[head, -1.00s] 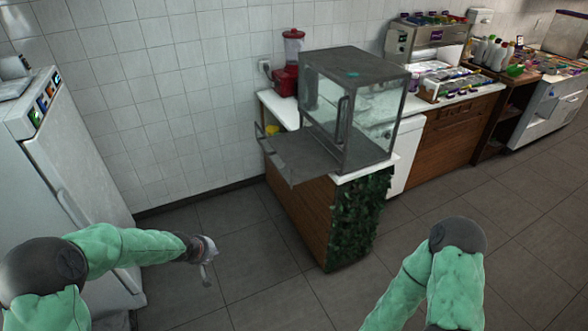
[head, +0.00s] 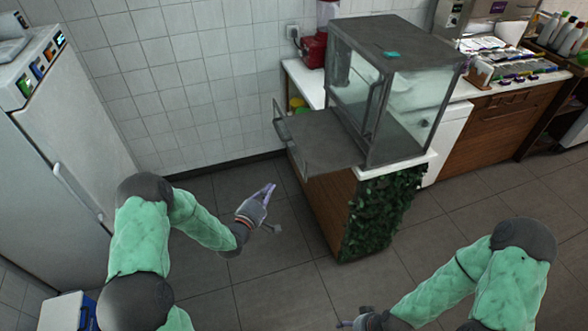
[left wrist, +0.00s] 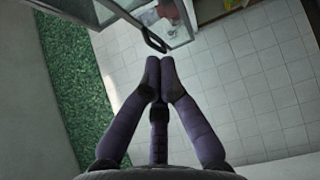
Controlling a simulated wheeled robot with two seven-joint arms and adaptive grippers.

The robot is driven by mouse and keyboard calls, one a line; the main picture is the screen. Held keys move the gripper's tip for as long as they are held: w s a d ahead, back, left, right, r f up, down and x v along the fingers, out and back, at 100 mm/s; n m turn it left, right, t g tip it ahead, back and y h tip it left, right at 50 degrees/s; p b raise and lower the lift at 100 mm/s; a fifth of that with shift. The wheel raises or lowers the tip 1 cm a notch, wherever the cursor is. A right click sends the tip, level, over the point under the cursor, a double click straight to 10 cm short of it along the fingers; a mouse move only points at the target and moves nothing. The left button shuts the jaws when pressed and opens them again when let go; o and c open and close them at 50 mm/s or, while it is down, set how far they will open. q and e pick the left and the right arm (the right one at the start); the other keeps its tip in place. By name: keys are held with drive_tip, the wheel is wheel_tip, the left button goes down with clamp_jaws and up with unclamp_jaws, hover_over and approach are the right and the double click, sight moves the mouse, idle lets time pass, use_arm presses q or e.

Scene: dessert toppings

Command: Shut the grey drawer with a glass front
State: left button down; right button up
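The grey drawer (head: 318,140) sticks out to the left from the lower part of a grey, glass-walled display case (head: 395,50). Its front panel, with a bar handle (head: 281,124), is at the far left end, well away from the case. My left gripper (head: 272,208) is below and left of the drawer front, apart from it. In the left wrist view its fingertips (left wrist: 160,62) are together with nothing seen between them, and a dark handle (left wrist: 150,36) on a glass panel is just beyond them. My right gripper (head: 345,323) is partly cut off at the bottom edge.
The case stands on a white counter (head: 407,162) with a leafy green panel (head: 378,215) on its end. A red blender (head: 313,48) stands behind. A white fridge (head: 65,150) is at left. The tiled floor (head: 290,280) between my arms is clear.

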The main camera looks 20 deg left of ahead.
use_arm(q)
drive_tip(key=b, duration=0.2)
approach(298, 161)
drive_tip(key=w+a, duration=0.2)
drive_tip(key=w, duration=0.1)
drive_tip(key=shift+w+d+r, duration=0.15)
drive_tip(key=shift+w+d, duration=0.25)
drive_tip(key=shift+d, duration=0.2)
drive_tip(key=shift+w+d+r, duration=0.1)
drive_tip(key=shift+w+d, duration=0.25)
drive_tip(key=shift+d, duration=0.3)
drive_tip(key=shift+w+d, duration=0.25)
drive_tip(key=shift+d, duration=0.1)
use_arm(e)
wheel_tip(298, 161, down, 2)
drive_tip(key=shift+s+f, duration=0.1)
